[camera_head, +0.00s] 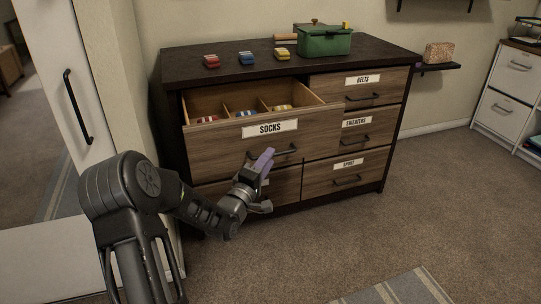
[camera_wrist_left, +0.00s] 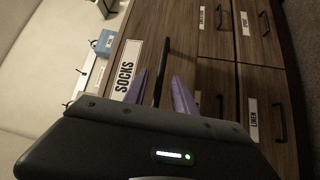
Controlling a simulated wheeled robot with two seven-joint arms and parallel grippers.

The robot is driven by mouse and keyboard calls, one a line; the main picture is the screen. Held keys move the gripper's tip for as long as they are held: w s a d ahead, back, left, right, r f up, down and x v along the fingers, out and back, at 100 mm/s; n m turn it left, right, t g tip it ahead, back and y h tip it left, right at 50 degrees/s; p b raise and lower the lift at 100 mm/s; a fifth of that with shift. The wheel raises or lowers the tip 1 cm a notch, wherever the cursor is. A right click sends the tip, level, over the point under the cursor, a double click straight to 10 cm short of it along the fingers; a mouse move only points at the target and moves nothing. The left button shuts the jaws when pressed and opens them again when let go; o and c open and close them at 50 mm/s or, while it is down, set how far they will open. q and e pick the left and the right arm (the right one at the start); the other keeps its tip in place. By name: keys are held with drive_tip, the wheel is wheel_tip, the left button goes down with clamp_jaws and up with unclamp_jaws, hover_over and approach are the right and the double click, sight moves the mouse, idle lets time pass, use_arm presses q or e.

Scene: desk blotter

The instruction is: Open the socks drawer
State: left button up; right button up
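The socks drawer (camera_head: 225,136), with wood front and white SOCKS label (camera_head: 270,128), is the top left drawer of the dresser. It stands pulled out, showing its dividers and red, blue and yellow bundles inside. Its dark bar handle (camera_head: 288,152) also shows in the left wrist view (camera_wrist_left: 163,65). My left gripper (camera_head: 264,162) is at the handle's left part. In the left wrist view its purple fingers (camera_wrist_left: 160,92) are apart, with the handle between them and gaps at the sides; contact cannot be made out. My right gripper is not in view.
The dresser top (camera_head: 180,64) carries red, blue and yellow bundles and a green box (camera_head: 324,42). Closed drawers labelled BELTS (camera_head: 335,87), SWEATERS and SPORT are on the right. A white cabinet door (camera_head: 50,80) stands left. The carpet in front is clear apart from a striped rug (camera_head: 405,290).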

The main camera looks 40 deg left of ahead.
use_arm(q)
drive_tip(key=p+v, duration=0.1)
drive_tip(key=v, duration=0.4)
drive_tip(key=shift+s, duration=0.1)
idle(0.4)
